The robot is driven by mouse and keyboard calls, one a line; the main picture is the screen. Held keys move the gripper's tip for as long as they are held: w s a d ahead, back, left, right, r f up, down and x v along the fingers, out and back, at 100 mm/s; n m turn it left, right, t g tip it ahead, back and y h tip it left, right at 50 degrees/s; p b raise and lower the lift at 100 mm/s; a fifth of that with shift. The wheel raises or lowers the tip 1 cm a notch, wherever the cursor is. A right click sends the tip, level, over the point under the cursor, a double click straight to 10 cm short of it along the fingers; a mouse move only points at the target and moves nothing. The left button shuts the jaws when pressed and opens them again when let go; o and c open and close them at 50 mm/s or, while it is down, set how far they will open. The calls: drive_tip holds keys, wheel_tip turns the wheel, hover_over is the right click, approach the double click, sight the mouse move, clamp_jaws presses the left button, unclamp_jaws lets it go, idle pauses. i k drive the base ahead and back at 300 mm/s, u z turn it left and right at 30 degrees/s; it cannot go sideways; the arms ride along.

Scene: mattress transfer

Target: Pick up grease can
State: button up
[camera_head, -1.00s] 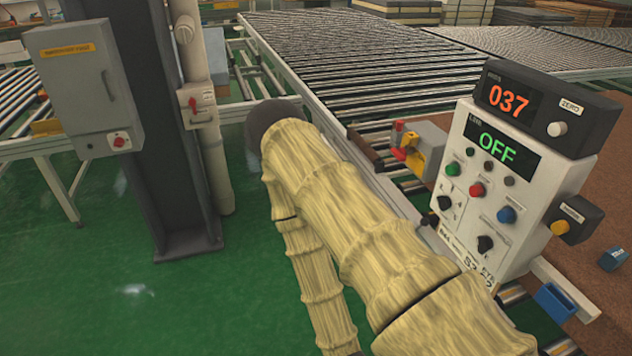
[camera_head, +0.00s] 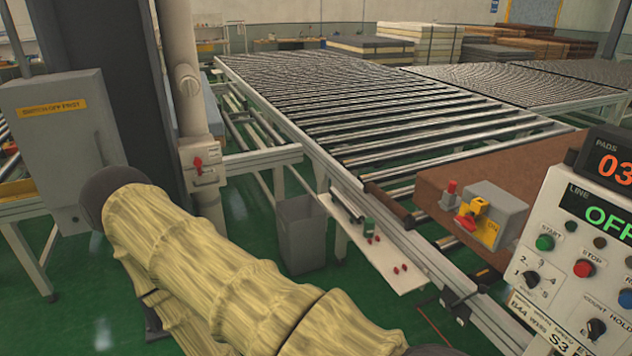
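I cannot surely pick out a grease can. A small green item (camera_head: 369,228) stands on a narrow white shelf (camera_head: 385,262) along the side of the roller conveyor; it is too small to identify. Small red pieces (camera_head: 400,268) lie on the same shelf. My arm, in a yellow fabric sleeve, crosses the lower left and middle of the view. My gripper is not in view, so its fingers and anything in them are hidden.
The roller conveyor (camera_head: 330,165) fills the middle. A control panel (camera_head: 585,240) and a grey box with a yellow-red switch (camera_head: 490,220) stand at right. A grey bin (camera_head: 301,235) is under the conveyor edge. A column and grey cabinet (camera_head: 60,140) are at left.

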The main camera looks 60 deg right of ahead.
sight(369, 223)
drive_tip(key=z, duration=0.25)
drive_tip(key=i, duration=1.15)
drive_tip(key=z, duration=1.45)
drive_tip(key=i, duration=0.6)
drive_tip(key=z, duration=0.65)
